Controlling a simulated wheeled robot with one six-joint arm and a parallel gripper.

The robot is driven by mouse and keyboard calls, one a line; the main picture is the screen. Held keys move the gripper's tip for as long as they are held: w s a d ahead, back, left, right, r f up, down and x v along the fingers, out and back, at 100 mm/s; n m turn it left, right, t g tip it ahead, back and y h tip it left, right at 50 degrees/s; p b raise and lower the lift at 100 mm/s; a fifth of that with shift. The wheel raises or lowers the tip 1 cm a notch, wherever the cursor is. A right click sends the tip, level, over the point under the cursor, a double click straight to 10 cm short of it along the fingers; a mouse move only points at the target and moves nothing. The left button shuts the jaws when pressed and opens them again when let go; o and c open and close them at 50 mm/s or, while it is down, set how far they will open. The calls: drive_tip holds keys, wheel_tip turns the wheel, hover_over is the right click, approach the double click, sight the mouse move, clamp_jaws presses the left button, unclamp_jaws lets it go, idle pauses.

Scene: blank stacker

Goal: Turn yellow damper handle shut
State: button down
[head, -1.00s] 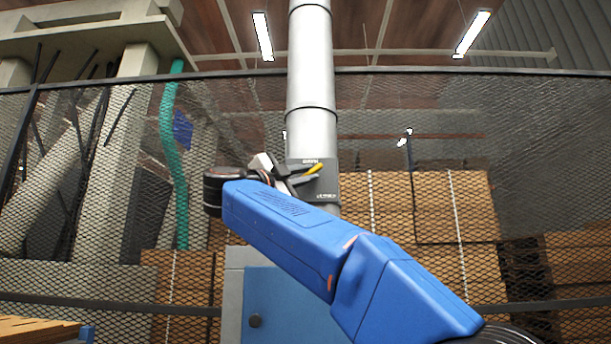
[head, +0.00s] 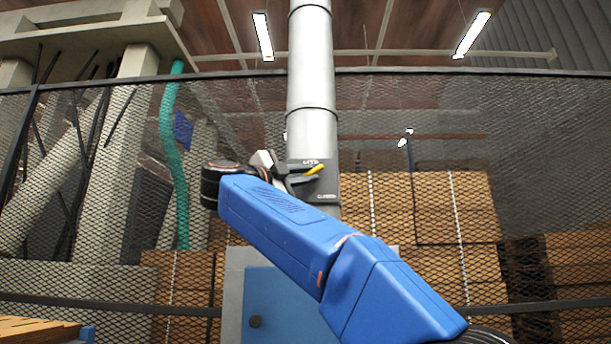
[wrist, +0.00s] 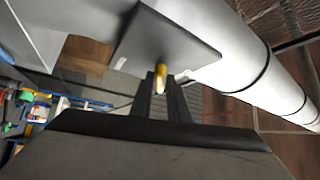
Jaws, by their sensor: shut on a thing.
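The yellow damper handle (head: 315,169) sits on a dark grey plate (head: 326,190) on the vertical white duct (head: 312,70). In the head view the handle slants up to the right, and my arm hides part of the plate. My gripper (head: 300,178) is at the handle. In the wrist view my gripper (wrist: 162,90) has its two dark fingers shut on the yellow handle (wrist: 160,74), whose end shows between the fingertips. The plate (wrist: 165,45) lies just beyond the fingertips.
A dark mesh fence (head: 450,120) stands behind the duct, with stacked brown boxes (head: 455,207) behind it. A blue-fronted cabinet (head: 285,305) stands below the duct. A green hose (head: 168,130) hangs at the left.

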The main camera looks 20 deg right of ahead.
drive_tip(key=shift+m+g, duration=0.3)
drive_tip(key=shift+m, duration=0.1)
idle(0.8)
drive_tip(key=c, duration=1.8)
unclamp_jaws()
drive_tip(key=shift+d, duration=0.1)
drive_tip(key=v, duration=1.7)
drive_tip(key=shift+s+a, duration=0.2)
drive_tip(key=shift+o, duration=0.4)
drive_tip(key=shift+r, duration=0.15)
